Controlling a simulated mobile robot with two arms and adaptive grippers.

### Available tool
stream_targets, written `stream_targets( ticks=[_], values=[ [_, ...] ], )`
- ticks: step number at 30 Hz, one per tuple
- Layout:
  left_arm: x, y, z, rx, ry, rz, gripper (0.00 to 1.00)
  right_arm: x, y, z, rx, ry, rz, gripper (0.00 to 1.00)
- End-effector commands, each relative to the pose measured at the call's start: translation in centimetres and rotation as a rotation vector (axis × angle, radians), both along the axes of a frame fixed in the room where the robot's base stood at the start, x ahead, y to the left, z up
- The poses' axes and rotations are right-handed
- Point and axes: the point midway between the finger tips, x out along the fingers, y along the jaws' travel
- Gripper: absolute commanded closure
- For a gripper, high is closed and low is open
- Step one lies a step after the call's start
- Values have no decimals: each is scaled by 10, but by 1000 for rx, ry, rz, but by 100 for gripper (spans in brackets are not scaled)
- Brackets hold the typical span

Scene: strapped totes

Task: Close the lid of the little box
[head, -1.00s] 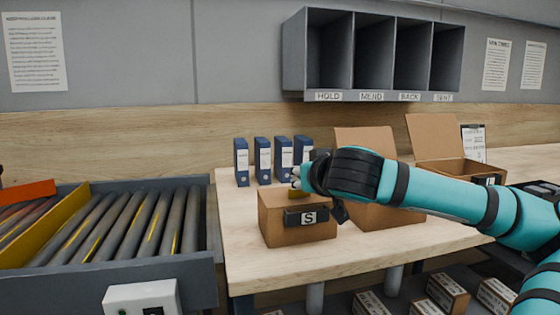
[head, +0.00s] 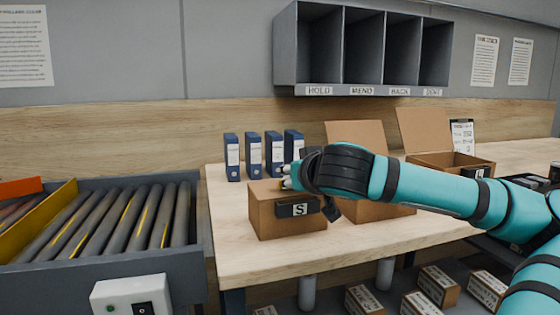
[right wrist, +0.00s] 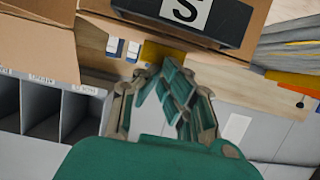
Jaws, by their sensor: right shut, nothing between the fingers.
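The little box (head: 272,217) is brown cardboard with a black tag marked S (head: 299,208) on its front. It stands upright near the left front of the table. Its top shows as brown surface, partly hidden by my right gripper, and I cannot tell whether the lid lies fully down. My right gripper (head: 286,179) is shut and empty at the top of the box, and contact is unclear. In the right wrist view, my fingers (right wrist: 171,84) are together just beyond the box's edge, with the S tag (right wrist: 185,12) above them. My left gripper is out of view.
A larger box (head: 355,138) with its lid up stands close on the right, behind my arm. Another open box (head: 440,161) is farther right. Several blue binders (head: 253,156) stand behind the little box. A roller conveyor (head: 105,225) is left. Grey cubbyholes (head: 362,50) hang above.

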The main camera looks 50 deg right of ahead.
Motion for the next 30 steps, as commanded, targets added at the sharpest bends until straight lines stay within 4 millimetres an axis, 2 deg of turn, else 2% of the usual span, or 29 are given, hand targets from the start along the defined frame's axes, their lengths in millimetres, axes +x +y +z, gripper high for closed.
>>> stream_targets(
  ticks=[12, 20, 25, 26, 27, 30],
  values=[
    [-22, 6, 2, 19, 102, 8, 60, 0, -1, 16, -2, -7, -2, 100],
    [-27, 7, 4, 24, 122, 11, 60, 0, -1, 22, -3, -8, -2, 100],
    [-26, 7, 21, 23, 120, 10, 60, -2, -2, 46, -5, -9, -3, 100],
    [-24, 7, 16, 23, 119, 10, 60, -2, -1, 42, -3, -6, -2, 100],
    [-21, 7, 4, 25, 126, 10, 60, -2, -1, 43, -3, -7, -3, 100],
    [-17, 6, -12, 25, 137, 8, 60, -3, -1, 49, -2, -7, -2, 100]
  ],
)
